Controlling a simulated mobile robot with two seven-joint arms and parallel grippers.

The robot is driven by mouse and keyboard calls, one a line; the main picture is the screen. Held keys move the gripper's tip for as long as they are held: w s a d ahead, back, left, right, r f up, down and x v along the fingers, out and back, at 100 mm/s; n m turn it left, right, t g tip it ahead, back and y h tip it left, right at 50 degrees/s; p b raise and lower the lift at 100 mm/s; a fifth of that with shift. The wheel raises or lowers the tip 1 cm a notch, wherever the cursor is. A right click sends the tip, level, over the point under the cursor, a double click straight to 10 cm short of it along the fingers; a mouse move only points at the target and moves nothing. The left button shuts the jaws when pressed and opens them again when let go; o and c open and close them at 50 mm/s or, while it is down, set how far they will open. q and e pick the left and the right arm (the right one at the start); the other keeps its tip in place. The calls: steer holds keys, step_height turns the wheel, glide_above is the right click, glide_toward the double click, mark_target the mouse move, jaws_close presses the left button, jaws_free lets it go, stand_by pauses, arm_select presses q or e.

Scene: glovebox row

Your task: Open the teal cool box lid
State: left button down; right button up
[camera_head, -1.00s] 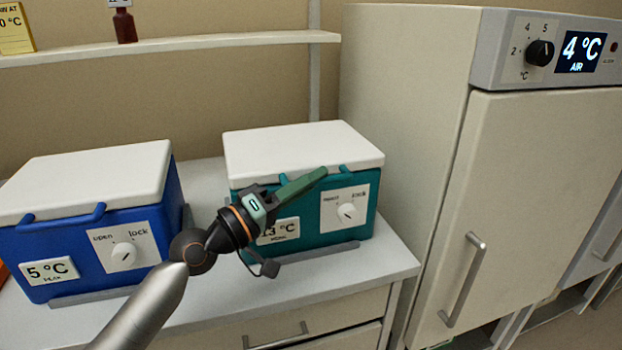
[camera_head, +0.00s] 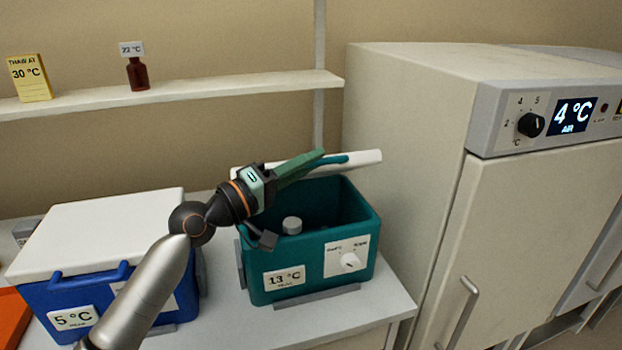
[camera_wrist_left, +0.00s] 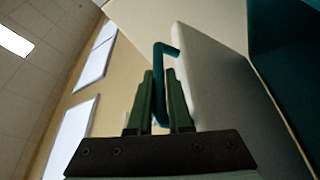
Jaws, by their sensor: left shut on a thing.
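The teal cool box (camera_head: 310,278) stands on the counter with its white lid (camera_head: 362,160) raised and tilted up at the back. Its inside is partly visible, with a grey-capped item (camera_head: 292,225) in it. My left gripper (camera_head: 318,160) is above the box opening, shut on the teal lid handle (camera_head: 335,161). In the left wrist view the green fingers (camera_wrist_left: 160,100) close around the teal handle (camera_wrist_left: 158,60), beside the pale lid (camera_wrist_left: 215,95). My right gripper is not in view.
A blue cool box (camera_head: 75,300) with a shut white lid stands to the left, partly behind my left arm. A tall fridge cabinet (camera_head: 420,130) stands close on the right. A shelf (camera_head: 200,92) with a brown bottle (camera_head: 137,74) and a yellow card (camera_head: 30,78) is above.

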arm_select(q)
steer(key=shift+w+a+r, duration=0.2)
steer(key=shift+w+r, duration=0.25)
steer(key=shift+r, duration=0.15)
steer(key=shift+w+a+r, duration=0.15)
steer(key=shift+w+r, duration=0.3)
steer(key=shift+r, duration=0.15)
steer(key=c, duration=1.1)
jaws_free()
steer(key=b+v, duration=0.3)
steer(key=v, duration=0.9)
steer(key=shift+s+a, duration=0.15)
steer(key=shift+s, duration=0.05)
